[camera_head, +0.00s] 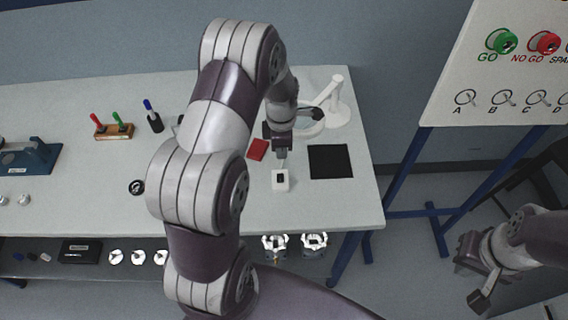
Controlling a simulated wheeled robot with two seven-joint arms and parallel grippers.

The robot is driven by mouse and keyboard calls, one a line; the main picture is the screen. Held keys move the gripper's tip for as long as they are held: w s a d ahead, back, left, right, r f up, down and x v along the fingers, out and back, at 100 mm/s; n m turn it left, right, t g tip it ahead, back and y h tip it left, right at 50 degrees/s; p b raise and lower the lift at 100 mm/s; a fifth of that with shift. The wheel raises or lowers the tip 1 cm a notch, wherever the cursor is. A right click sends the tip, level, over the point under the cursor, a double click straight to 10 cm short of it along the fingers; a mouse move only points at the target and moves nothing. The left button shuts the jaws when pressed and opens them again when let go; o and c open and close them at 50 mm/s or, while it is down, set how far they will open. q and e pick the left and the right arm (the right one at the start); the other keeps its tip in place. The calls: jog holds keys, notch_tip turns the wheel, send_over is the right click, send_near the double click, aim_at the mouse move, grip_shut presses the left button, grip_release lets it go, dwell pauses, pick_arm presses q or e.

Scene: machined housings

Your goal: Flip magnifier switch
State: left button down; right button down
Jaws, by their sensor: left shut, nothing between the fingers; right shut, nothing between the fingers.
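A small white switch box (281,185) with a dark rocker on its top lies on the light grey table near the front edge. The white magnifier lamp (338,112) stands behind it to the right, with its ring partly hidden by my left arm. My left gripper (282,163) is shut, empty, and points down just behind and above the switch box; I cannot tell whether its tips touch the box. My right gripper (482,301) is shut and empty, low at the right, away from the table.
A black square mat (330,161) lies right of the switch box, and a red block (257,149) to its left. A rack with red and green handles (113,129) stands at the back left. A blue-legged sign board (500,70) stands at the right. Housings (314,241) sit on the lower shelf.

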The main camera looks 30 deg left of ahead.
pick_arm(q)
jog(key=r, duration=0.3)
jog(key=a+r, duration=0.1)
jog(key=r, duration=0.1)
jog(key=shift+w+r+b, duration=0.15)
jog(key=shift+w+b, duration=0.2)
jog(key=shift+w, duration=0.05)
pick_arm(e)
jog(key=shift+a+f, duration=0.3)
jog(key=shift+f, duration=0.2)
pick_arm(q)
jog(key=shift+a, duration=0.2)
pick_arm(e)
jog(key=shift+s+a, duration=0.1)
jog(key=shift+a, duration=0.05)
